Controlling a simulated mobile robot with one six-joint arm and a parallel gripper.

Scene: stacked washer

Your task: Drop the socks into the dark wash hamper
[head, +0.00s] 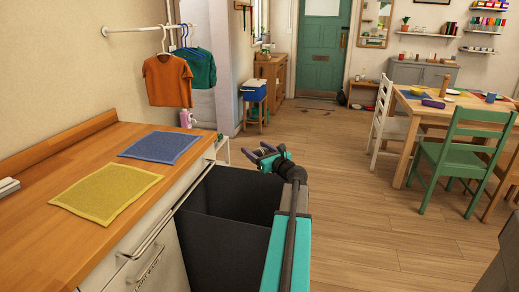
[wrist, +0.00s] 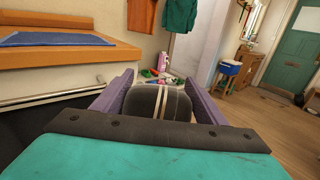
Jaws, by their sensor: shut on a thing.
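The socks (wrist: 158,104) are a dark grey rolled bundle with pale stripes. In the wrist view they sit between the two purple fingers of my gripper (head: 265,152), which is shut on them. In the head view the socks are too small to make out clearly. The dark hamper (head: 235,190) is a black open bin beside the counter, split by a divider into a far and a near compartment.
The wooden counter (head: 60,240) on the left carries a yellow cloth (head: 106,192) and a blue cloth (head: 160,147). Orange and teal shirts hang on a rail (head: 135,29). A pink bottle (wrist: 163,60) stands beyond. Open floor lies to the right, before the chairs and table.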

